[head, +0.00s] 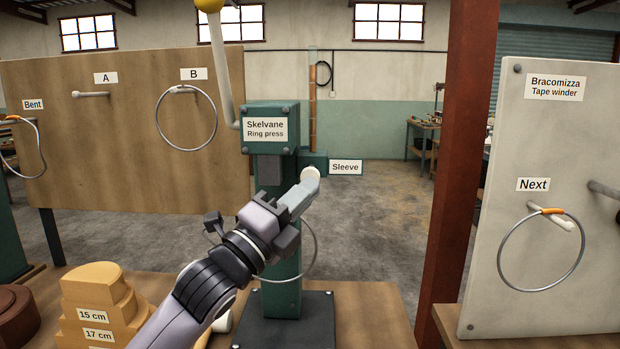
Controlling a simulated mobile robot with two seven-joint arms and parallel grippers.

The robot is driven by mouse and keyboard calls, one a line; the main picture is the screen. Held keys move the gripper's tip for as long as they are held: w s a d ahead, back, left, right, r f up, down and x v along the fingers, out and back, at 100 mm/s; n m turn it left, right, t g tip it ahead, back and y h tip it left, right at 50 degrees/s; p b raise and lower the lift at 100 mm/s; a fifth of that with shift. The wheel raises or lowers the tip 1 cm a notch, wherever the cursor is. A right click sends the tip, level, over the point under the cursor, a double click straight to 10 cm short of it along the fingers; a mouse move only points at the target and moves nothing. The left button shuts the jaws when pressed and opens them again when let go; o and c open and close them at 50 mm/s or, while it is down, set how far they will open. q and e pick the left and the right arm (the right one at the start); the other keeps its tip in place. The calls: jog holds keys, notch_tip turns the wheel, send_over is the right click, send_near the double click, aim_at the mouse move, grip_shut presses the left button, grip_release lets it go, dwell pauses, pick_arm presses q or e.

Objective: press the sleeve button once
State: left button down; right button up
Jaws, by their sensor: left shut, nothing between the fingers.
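The sleeve button (311,172) is a pale round cap beside the "Sleeve" label (345,167), on the right side of the green Skelvane ring press (281,262). My left gripper (305,188) reaches up from the bottom of the head view. Its fingers are shut and empty, with the tips right at the button's lower edge in the picture. I cannot tell whether they touch it. The gripper hides part of the press column and of the button's mount. My right gripper is not in view.
A metal ring (314,257) shows partly behind my gripper at the press. A lever with a yellow knob (208,5) rises at the press's left. Stepped wooden blocks (97,290) stand front left. Ring boards flank both sides, with a red post (459,150) at right.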

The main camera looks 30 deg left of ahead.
pick_arm(q)
jog(key=shift+s+d, duration=0.45)
jog(key=shift+s, duration=0.3)
jog(key=shift+s+d, duration=0.4)
jog(key=shift+s, duration=0.3)
